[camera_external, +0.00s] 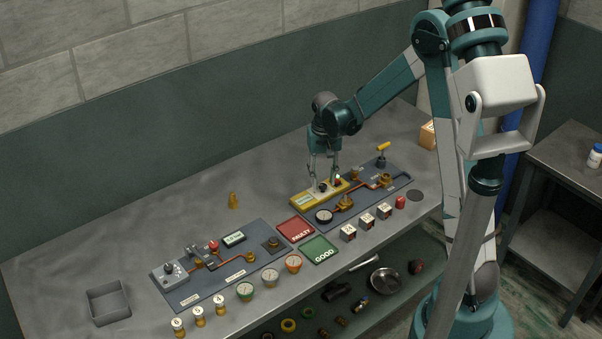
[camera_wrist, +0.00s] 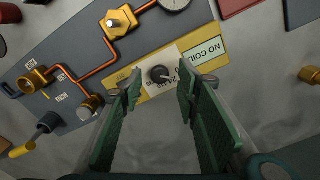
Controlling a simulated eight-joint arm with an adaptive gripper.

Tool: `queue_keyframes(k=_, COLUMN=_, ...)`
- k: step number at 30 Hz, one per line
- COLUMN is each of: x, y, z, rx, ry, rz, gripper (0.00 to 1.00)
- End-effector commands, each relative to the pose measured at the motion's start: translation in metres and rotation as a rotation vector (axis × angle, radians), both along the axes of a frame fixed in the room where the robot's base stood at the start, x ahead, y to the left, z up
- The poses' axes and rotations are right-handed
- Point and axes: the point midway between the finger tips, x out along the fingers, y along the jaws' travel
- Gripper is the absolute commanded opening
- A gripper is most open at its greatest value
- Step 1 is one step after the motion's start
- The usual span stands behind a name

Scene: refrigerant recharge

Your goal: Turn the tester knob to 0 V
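My gripper (camera_external: 323,178) points down over the tester. In the wrist view my gripper (camera_wrist: 160,80) is open, with one green-padded finger on each side of the knob. Gaps show between the fingers and the knob. I cannot tell the exact fingertip height.
A panel (camera_external: 215,290) with copper pipe lies left, and copper pipe, a gauge (camera_external: 324,216) and a yellow-handled valve (camera_external: 383,147) are near the tester. Red FAULTY (camera_external: 295,229) and green GOOD (camera_external: 319,250) trays lie between the panels.

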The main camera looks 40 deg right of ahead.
Motion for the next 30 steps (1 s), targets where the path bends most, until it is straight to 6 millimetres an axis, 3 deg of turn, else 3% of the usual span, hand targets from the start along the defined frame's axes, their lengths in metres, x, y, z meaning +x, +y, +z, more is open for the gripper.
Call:
queue_keyframes(k=18, x=0.0, y=0.0, z=0.083, rx=0.0, ry=0.0, rz=0.0, gripper=0.33)
queue_keyframes(k=30, x=0.0, y=0.0, z=0.103, rx=0.0, ry=0.0, rz=0.0, gripper=0.33)
